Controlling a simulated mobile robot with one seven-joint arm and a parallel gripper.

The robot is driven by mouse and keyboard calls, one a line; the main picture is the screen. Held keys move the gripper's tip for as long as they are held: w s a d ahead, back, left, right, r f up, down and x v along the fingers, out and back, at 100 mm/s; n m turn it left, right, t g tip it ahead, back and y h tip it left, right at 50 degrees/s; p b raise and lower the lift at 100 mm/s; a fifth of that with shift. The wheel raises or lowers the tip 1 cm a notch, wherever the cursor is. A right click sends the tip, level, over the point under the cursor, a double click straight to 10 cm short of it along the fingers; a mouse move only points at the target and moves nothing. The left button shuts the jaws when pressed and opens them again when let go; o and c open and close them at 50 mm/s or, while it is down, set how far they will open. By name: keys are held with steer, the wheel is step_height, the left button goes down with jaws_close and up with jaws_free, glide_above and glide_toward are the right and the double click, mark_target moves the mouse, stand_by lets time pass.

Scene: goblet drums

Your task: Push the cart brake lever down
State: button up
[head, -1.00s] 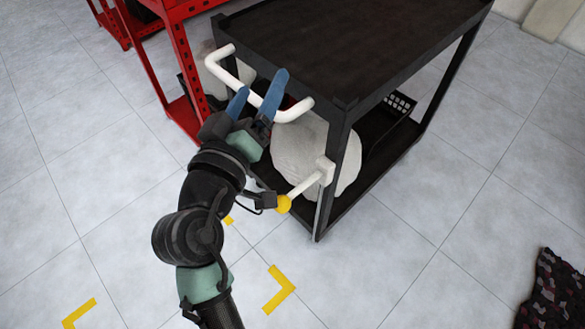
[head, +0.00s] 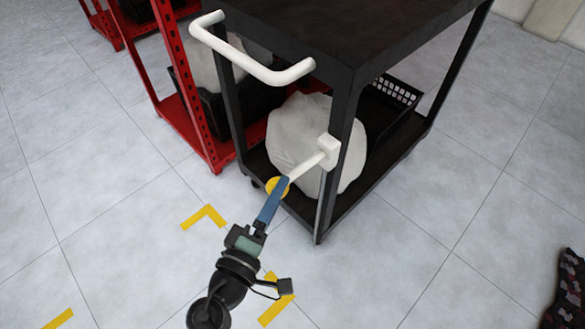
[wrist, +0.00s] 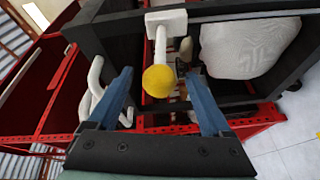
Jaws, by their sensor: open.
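The brake lever (head: 307,166) is a white rod with a yellow ball knob (head: 277,186), fixed to a white block on the cart's near post. In the head view it slants down and left from the block. My gripper (head: 280,190) is at the knob, and its blue finger partly covers it. In the wrist view the yellow knob (wrist: 160,81) appears between the two open blue fingers (wrist: 163,100), with a gap on each side. I cannot tell whether anything touches. The black cart (head: 345,120) stands upright.
A white push handle (head: 255,67) sticks out from the cart's top, above the lever. A pale wrapped bundle (head: 295,140) sits on the lower shelf. A red rack (head: 180,80) stands at the left. Yellow floor marks (head: 205,215) lie on open tiled floor.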

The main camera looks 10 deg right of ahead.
mark_target(299, 170)
steer(key=x, duration=0.7)
steer(key=shift+w+d+b, duration=0.2)
steer(key=shift+w+b, duration=0.15)
jaws_close()
